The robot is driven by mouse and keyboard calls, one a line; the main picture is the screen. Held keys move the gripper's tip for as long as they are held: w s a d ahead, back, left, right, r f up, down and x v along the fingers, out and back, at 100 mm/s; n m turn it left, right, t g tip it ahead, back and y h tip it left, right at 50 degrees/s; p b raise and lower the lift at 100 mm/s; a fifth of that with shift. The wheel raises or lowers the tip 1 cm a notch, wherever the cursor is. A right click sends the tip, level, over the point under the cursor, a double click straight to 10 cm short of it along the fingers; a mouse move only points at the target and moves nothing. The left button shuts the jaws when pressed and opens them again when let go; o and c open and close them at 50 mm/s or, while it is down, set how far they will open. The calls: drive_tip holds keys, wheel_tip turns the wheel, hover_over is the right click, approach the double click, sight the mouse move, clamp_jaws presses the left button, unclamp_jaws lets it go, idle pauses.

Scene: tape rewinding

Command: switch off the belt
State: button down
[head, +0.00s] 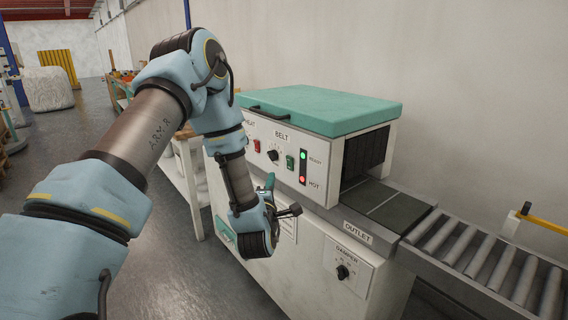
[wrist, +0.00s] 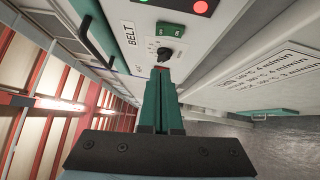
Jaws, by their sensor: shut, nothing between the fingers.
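The white machine's panel carries the BELT label (head: 281,135), which also shows in the wrist view (wrist: 129,34). Beneath it are a black knob (head: 272,155) and a green rocker switch (head: 290,162). In the wrist view, the knob (wrist: 165,54) and green rocker (wrist: 170,29) lie beyond my fingertips. My gripper (head: 269,180) is shut and empty, in front of and below the panel in the head view. In the wrist view its green fingers (wrist: 162,72) point toward the panel, their tips overlapping a red switch that is mostly hidden. I cannot tell whether they touch the panel.
The red HEAT switch (head: 257,146) is left of the knob. A green READY light (head: 303,156) and a red HOT light (head: 303,180) are lit. A teal lid (head: 320,108) tops the machine. The outlet and roller conveyor (head: 490,260) extend right; a damper knob (head: 342,272) is below.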

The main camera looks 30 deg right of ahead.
sight(286, 159)
drive_tip(key=shift+w+d+r+p, duration=0.15)
drive_tip(key=shift+w+d+p, duration=0.35)
drive_tip(key=shift+w+d, duration=0.55)
drive_tip(key=shift+w+d+r+p, duration=0.2)
drive_tip(key=shift+w+d+p, duration=0.5)
drive_tip(key=shift+d, duration=0.6)
drive_tip(key=shift+w+d+r+p, duration=0.15)
drive_tip(key=shift+w+d+p, duration=0.2)
drive_tip(key=shift+w+d, duration=0.75)
drive_tip(key=shift+s+d+f+b, duration=0.1)
drive_tip(key=shift+d+b, duration=0.05)
drive_tip(key=shift+b, duration=0.25)
drive_tip(key=shift+d+b, duration=0.15)
drive_tip(key=shift+b, duration=0.2)
drive_tip(key=shift+r, duration=0.25)
drive_tip(key=shift+f, duration=0.1)
